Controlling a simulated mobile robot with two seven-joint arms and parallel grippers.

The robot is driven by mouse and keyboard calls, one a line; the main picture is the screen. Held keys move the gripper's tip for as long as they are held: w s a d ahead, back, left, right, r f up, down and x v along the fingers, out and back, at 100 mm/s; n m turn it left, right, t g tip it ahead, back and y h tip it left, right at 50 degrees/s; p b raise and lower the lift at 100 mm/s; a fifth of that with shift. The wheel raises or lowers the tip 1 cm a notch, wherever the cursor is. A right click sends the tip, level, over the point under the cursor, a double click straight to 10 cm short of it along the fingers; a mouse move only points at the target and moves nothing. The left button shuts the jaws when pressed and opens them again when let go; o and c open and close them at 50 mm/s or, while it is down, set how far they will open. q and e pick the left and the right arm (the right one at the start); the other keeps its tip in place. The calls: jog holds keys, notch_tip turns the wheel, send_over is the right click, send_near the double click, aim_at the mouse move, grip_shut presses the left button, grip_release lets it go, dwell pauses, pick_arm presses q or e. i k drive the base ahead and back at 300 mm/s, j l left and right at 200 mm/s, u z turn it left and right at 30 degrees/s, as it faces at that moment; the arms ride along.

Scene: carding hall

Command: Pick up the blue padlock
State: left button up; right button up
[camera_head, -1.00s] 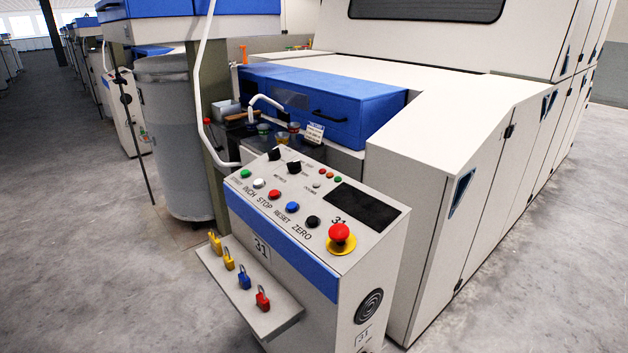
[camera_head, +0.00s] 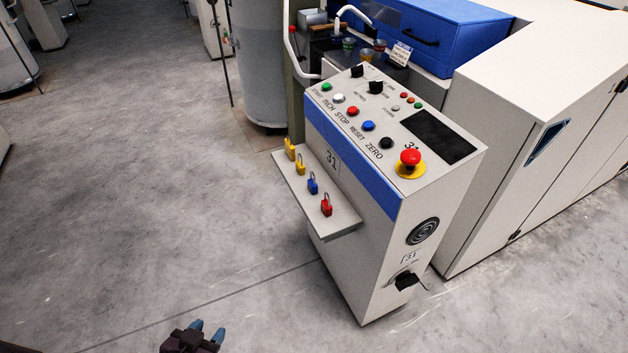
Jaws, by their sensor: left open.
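The blue padlock (camera_head: 312,184) stands upright on the narrow grey shelf (camera_head: 345,222) on the side of the control console. Two yellow padlocks (camera_head: 290,150) (camera_head: 300,166) stand to its upper left in the row, and a red padlock (camera_head: 326,206) stands to its lower right. My left gripper (camera_head: 208,330) shows at the bottom edge, with two blue-grey fingertips apart and nothing between them. It is well below and left of the shelf, apart from the padlocks. My right gripper is not in view.
The console (camera_head: 380,240) carries several buttons and a red emergency stop knob (camera_head: 410,157) on its top. A large blue-and-cream machine (camera_head: 530,110) stands behind it. A grey can (camera_head: 257,70) stands behind the shelf. The concrete floor left of the shelf is clear.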

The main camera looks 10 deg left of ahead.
aim_at(313, 186)
jog(key=i+j+z, duration=0.35)
jog(key=j, duration=1.85)
jog(key=j+z, duration=0.35)
jog(key=j, duration=1.8)
